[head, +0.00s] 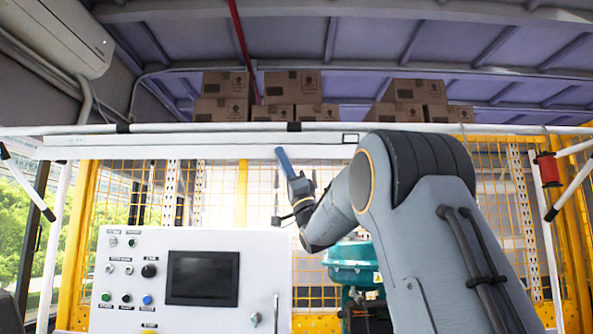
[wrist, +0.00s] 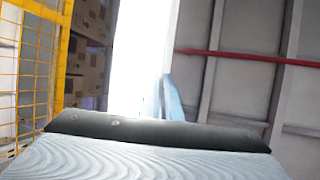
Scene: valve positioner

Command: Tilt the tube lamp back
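The tube lamp (head: 200,141) is a long white bar hung level across the head view, under a thin rail with black clamps. In the wrist view the lamp (wrist: 145,60) is a glaring white strip running up the picture. My gripper (head: 281,153) points up with its blue fingers at the lamp's lower edge, right of its middle. In the wrist view my gripper (wrist: 169,98) overlaps the strip's right edge; the fingers look together, with nothing between them. Glare hides whether they touch the lamp.
A white control panel (head: 130,270) with a dark screen stands at lower left. A teal machine (head: 353,262) is behind my arm. Yellow mesh fencing (head: 490,190) stands behind. Cardboard boxes (head: 293,87) sit above the lamp, and a red pipe (wrist: 250,56) runs overhead.

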